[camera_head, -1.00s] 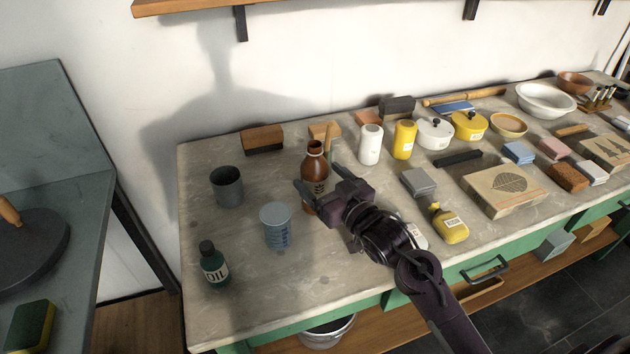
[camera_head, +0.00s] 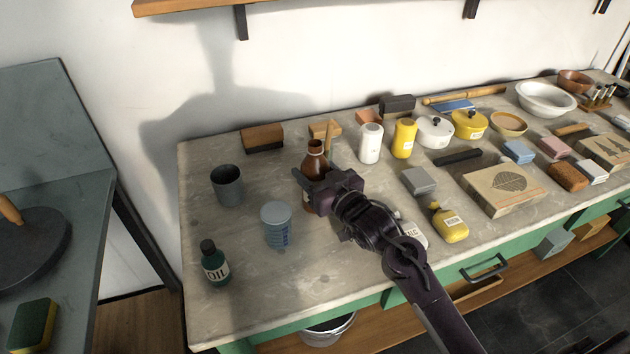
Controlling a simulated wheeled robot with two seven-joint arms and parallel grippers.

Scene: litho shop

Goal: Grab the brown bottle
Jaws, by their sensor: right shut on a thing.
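The brown bottle (camera_head: 315,160) stands upright on the grey-topped table, left of its middle. My right gripper (camera_head: 314,181) is shut on the bottle's body, with its fingers around it and the hand hiding part of the lower right side and label. The bottle's neck and open top show above the fingers. My left gripper is not in view.
A dark grey cup (camera_head: 228,186) and a green oil bottle (camera_head: 214,263) are further left. The table's (camera_head: 215,315) front left is clear.

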